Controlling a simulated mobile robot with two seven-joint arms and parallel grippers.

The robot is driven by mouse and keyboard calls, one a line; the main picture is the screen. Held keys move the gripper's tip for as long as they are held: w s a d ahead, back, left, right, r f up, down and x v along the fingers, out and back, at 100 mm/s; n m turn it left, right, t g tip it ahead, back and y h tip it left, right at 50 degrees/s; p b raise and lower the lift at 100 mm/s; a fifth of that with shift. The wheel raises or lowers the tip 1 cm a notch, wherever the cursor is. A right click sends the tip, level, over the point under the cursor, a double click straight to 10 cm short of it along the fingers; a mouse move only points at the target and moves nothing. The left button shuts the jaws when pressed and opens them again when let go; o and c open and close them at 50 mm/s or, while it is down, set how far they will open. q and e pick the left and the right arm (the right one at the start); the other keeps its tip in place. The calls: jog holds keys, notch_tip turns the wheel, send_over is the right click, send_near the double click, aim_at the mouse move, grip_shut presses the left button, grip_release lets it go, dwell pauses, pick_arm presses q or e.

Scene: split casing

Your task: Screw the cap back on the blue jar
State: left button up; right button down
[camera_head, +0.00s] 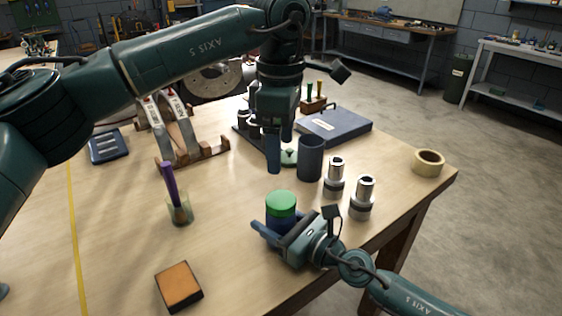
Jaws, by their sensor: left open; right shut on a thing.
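The blue jar (281,223) stands upright near the table's front right, with a green cap (281,203) on its top. I cannot tell how tightly the cap sits. My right gripper (275,236) is shut around the jar's body from the front right, hiding part of its lower side. My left gripper (280,155) is open and points down, above and behind the jar, apart from the cap. Nothing shows held between its fingers.
A dark cylinder (311,158) and two metal fittings (335,178) (362,197) stand right of the jar. A cup with a purple tool (180,208) is at left, an orange-topped block (179,286) in front. A tape roll (429,163) lies near the right corner.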

pick_arm(q)
jog(key=shift+r, duration=0.3)
pick_arm(e)
jog(key=shift+c, duration=2.2)
grip_release()
pick_arm(q)
notch_tip(320, 180, down, 4)
jog(key=b, duration=0.4)
pick_arm(e)
jog(key=v, duration=1.2)
jog(key=shift+s+d+f, duration=0.1)
jog(key=shift+d+f, duration=0.1)
pick_arm(q)
jog(key=shift+f, duration=0.15)
pick_arm(e)
jog(key=shift+s+d+r, duration=0.2)
jog(key=shift+s+d, duration=0.05)
jog(key=shift+d, duration=0.05)
pick_arm(q)
jog(key=shift+d, duration=0.1)
